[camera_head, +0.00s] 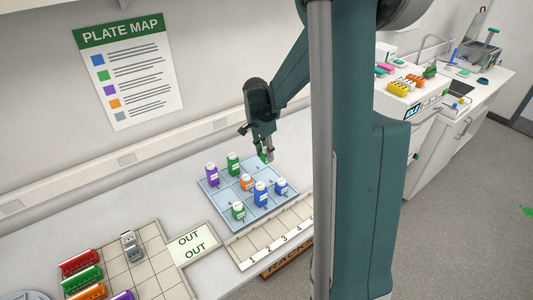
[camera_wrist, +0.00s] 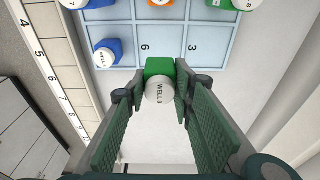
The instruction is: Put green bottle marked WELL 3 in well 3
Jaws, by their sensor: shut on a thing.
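My gripper (camera_head: 265,152) is shut on a green bottle (camera_wrist: 160,68) with a white cap that reads WELL 3. It also shows small in the head view (camera_head: 263,157). My fingers (camera_wrist: 160,92) lie on both sides of the cap. The bottle is over or just beyond the far edge of the light blue well tray (camera_head: 213,198); its height above it is hard to tell. In the wrist view, well 3 (camera_wrist: 193,47) is empty, just up and right of the bottle. Well 6 (camera_wrist: 146,40), beside it, is empty too.
The tray holds a purple bottle (camera_head: 212,175), green bottles (camera_head: 233,164) (camera_head: 238,211), an orange bottle (camera_head: 247,182) and blue bottles (camera_head: 261,195) (camera_head: 281,187). A numbered rack (camera_head: 265,238) lies in front. An OUT card (camera_head: 192,243) and a grid of coloured racks (camera_head: 145,270) are at left.

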